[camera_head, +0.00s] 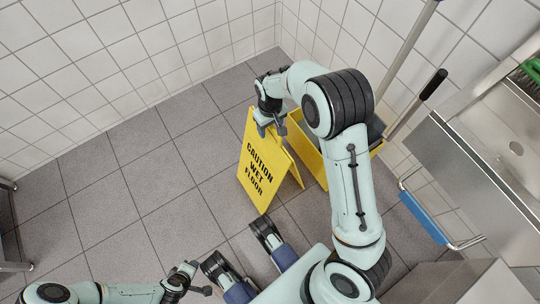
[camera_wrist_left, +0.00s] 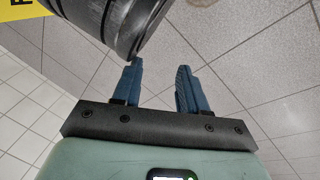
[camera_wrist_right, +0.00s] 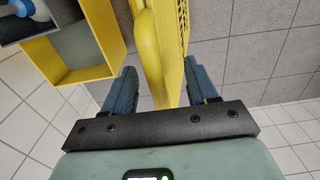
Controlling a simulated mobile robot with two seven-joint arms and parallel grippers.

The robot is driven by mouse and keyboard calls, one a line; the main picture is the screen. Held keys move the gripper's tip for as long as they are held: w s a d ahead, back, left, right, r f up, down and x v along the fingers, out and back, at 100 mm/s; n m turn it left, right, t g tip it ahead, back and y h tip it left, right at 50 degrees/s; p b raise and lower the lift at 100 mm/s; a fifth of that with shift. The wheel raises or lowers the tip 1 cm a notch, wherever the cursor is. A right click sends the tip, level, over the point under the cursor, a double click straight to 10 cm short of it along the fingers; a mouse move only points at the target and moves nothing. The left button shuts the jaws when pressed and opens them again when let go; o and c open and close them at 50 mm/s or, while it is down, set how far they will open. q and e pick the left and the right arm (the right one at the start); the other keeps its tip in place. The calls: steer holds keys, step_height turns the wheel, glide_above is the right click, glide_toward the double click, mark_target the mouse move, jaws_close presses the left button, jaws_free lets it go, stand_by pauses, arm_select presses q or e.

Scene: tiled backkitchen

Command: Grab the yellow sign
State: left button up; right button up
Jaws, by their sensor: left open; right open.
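The yellow sign (camera_head: 258,172), a folding A-frame board reading "CAUTION WET FLOOR", stands on the tiled floor in the head view. My right gripper (camera_head: 271,124) is at the sign's top edge. In the right wrist view the top of the sign (camera_wrist_right: 150,55) lies between the two blue fingers of the open right gripper (camera_wrist_right: 158,88), with a gap to the left finger; contact at the right finger is unclear. My left gripper (camera_wrist_left: 158,73) is open and empty in the left wrist view, and a corner of the sign (camera_wrist_left: 10,18) shows at its upper left.
A yellow mop bucket (camera_head: 310,152) stands just right of the sign, partly hidden by my right arm. A black-gripped handle (camera_head: 433,84) leans near it. A steel sink unit (camera_head: 480,160) with a blue-covered bar (camera_head: 424,218) is at the right. Floor left of the sign is clear.

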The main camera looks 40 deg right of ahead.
mark_target(270, 133)
step_height(270, 133, down, 4)
steer(key=shift+d+r+b, duration=0.15)
steer(key=shift+r+b, duration=0.05)
steer(key=shift+b, duration=0.35)
arm_select(q)
steer(key=s+f, duration=0.1)
steer(key=s+f+g, duration=0.1)
steer(key=shift+s+a+f, duration=0.2)
steer(key=shift+s+f, duration=0.1)
steer(key=shift+s, duration=0.05)
arm_select(e)
steer(key=shift+r, duration=0.1)
jaws_close()
